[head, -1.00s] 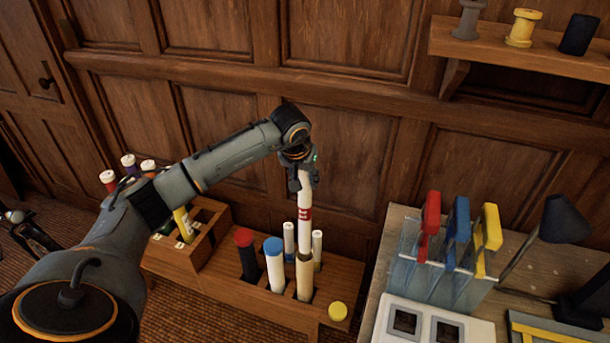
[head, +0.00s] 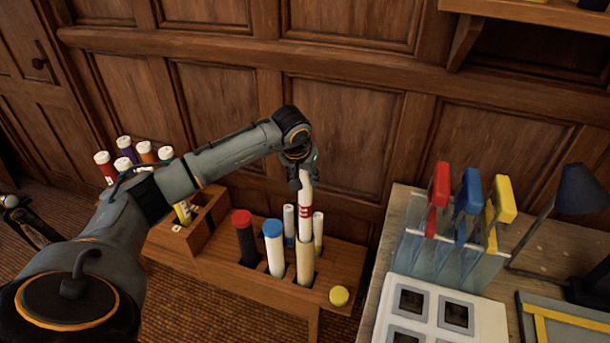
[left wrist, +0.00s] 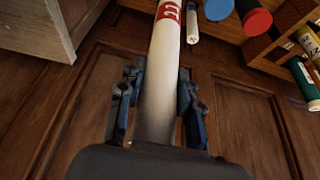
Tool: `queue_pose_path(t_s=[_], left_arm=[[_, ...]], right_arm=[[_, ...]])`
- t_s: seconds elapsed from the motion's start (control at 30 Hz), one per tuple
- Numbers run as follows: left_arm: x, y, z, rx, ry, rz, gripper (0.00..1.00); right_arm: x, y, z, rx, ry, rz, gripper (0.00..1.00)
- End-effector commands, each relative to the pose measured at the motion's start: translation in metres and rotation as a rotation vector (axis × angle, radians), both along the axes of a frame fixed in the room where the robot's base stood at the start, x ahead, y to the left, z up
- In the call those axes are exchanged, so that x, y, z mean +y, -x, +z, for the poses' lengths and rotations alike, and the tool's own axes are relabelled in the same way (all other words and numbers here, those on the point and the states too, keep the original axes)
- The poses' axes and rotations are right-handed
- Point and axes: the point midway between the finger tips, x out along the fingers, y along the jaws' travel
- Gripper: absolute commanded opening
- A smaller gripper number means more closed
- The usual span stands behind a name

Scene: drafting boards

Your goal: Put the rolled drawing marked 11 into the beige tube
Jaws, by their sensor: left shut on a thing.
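The rolled drawing (head: 305,196) is a white roll with a red band; the band also shows at the top of the left wrist view (left wrist: 168,14). My left gripper (head: 301,180) is shut on its upper end, with a finger on each side of the roll in the left wrist view (left wrist: 156,95). The roll stands nearly upright, and its lower end is in the mouth of the beige tube (head: 304,268). That end is hidden by the tube. The tube stands in the wooden rack (head: 235,275).
Beside the beige tube stand a blue-capped tube (head: 274,252), a red-capped dark tube (head: 245,240) and two thin white rolls (head: 318,230). A yellow cap (head: 339,296) lies at the rack's right end. A desk (head: 405,225) with clear dividers stands to the right.

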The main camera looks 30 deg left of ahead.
Motion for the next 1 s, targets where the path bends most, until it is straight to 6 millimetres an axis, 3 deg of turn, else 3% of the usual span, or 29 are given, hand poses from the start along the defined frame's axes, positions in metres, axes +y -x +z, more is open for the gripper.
queue_pose_path(t_s=[1.0], left_arm=[[0.0, 0.0, -0.085, 0.0, 0.0, 0.001, 0.03]], right_arm=[[0.0, 0.0, -0.068, 0.0, 0.0, 0.0, 0.71]])
